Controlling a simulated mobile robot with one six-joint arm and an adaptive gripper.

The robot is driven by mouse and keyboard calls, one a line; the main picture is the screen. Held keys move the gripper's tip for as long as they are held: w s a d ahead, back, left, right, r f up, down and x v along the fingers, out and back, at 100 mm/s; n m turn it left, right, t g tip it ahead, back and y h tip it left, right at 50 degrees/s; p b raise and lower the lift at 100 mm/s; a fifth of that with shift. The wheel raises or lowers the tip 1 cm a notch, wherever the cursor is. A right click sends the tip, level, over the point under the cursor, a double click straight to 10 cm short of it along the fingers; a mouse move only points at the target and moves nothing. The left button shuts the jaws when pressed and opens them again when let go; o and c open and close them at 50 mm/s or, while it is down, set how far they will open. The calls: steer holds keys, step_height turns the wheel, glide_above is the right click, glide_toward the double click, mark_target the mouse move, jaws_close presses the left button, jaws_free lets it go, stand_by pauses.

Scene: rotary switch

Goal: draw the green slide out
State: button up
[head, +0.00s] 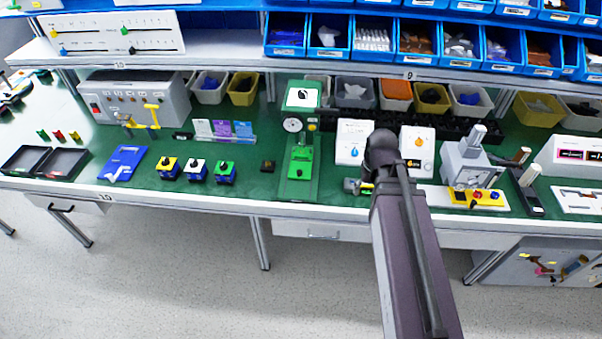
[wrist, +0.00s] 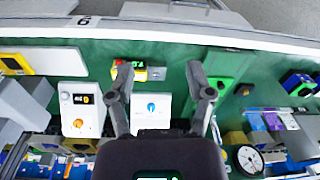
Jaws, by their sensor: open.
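A green block with a black knob (head: 300,163) sits on the green stand (head: 302,97) with a dial gauge, left of centre in the head view. It looks like the green slide, but I cannot be sure. In the wrist view, the green block (wrist: 221,68) is right of my gripper (wrist: 160,70). My gripper is open and empty, its two fingers spread above the white box with a blue knob (wrist: 152,106). The right finger is nearer the green block; no contact shows. In the head view my arm hides the gripper.
A white box with an orange knob (wrist: 80,118) stands beside the blue-knob box. A small red, green and yellow device (wrist: 138,70) lies near the bench edge. Small knobbed blocks (head: 196,170) stand left of the green stand. Bins (head: 354,92) line the back.

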steer(key=w+a+f+n+t+y+b, duration=0.1)
steer(key=w+a+f+n+b, duration=0.3)
steer(key=w+a, duration=0.45)
steer(key=n+t+y+b, duration=0.2)
steer(key=n+b, duration=0.2)
glide_toward(299, 172)
step_height(299, 172, up, 2)
steer(key=shift+d+r+m, duration=0.15)
steer(key=shift+d+m, duration=0.05)
steer(key=shift+m, duration=0.1)
steer(key=b+x, duration=0.5)
steer(key=x, duration=0.1)
steer(key=b+x, duration=0.5)
steer(key=x, duration=0.1)
steer(key=shift+s+d+b, duration=0.1)
steer(key=shift+d+b, duration=0.15)
steer(key=shift+b, duration=0.15)
jaws_close()
steer(key=shift+s, duration=0.15)
